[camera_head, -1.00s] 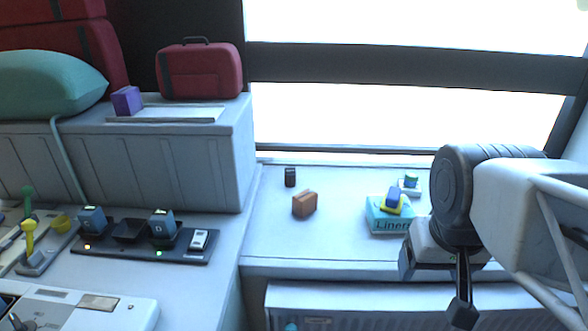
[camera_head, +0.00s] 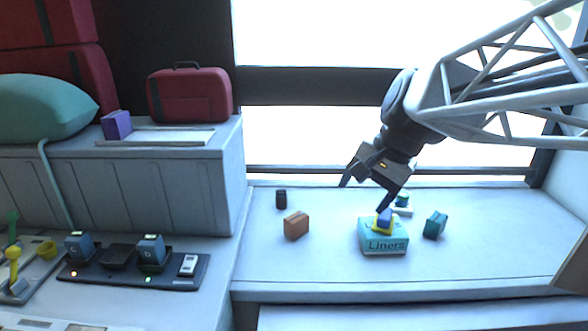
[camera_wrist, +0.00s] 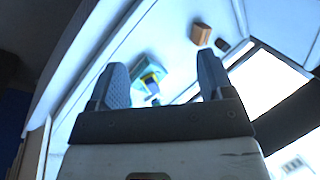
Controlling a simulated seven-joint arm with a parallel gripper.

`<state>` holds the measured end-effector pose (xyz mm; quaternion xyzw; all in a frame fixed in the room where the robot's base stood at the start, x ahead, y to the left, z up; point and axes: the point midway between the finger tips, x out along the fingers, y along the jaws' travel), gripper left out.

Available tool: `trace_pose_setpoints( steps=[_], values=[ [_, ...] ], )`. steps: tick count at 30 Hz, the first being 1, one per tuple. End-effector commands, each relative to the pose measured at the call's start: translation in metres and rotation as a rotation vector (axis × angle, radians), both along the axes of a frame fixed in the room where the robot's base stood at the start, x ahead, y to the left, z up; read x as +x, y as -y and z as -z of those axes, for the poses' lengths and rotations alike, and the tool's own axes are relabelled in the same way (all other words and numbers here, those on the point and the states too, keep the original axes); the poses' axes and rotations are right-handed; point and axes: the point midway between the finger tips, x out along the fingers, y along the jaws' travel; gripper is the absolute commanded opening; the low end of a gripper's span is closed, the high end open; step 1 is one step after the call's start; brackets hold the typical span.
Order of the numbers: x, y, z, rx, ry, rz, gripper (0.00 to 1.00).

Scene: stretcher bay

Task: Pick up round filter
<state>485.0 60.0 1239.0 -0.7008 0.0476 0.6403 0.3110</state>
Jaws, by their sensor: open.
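Nothing in view is plainly labelled as the round filter. A small dark upright cylinder (camera_head: 281,199) stands at the back left of the white counter, and a small green and blue round-looking piece (camera_head: 403,199) sits at the back right, too small to identify. The dark cylinder also shows in the wrist view (camera_wrist: 222,44), beyond the right finger. My gripper (camera_head: 364,193) is open and empty, in the air above the counter between these two, tilted downward. Its spread fingers show in the wrist view (camera_wrist: 162,82) with nothing between them close up.
A teal "Liners" box (camera_head: 384,244) carries a yellow and blue piece (camera_head: 383,221), close below my gripper's right finger. An orange-brown block (camera_head: 296,225) and a teal block (camera_head: 435,225) stand on either side. A grey cabinet (camera_head: 190,180) bounds the left. The counter's front is clear.

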Motion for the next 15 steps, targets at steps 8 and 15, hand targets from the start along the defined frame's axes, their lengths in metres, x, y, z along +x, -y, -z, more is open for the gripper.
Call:
trace_pose_setpoints(
  steps=[8,15],
  values=[
    [0.076,-0.025,-0.008,0.172,-0.088,0.171,0.74],
    [0.142,-0.046,-0.011,0.318,-0.175,0.317,0.74]
  ],
)
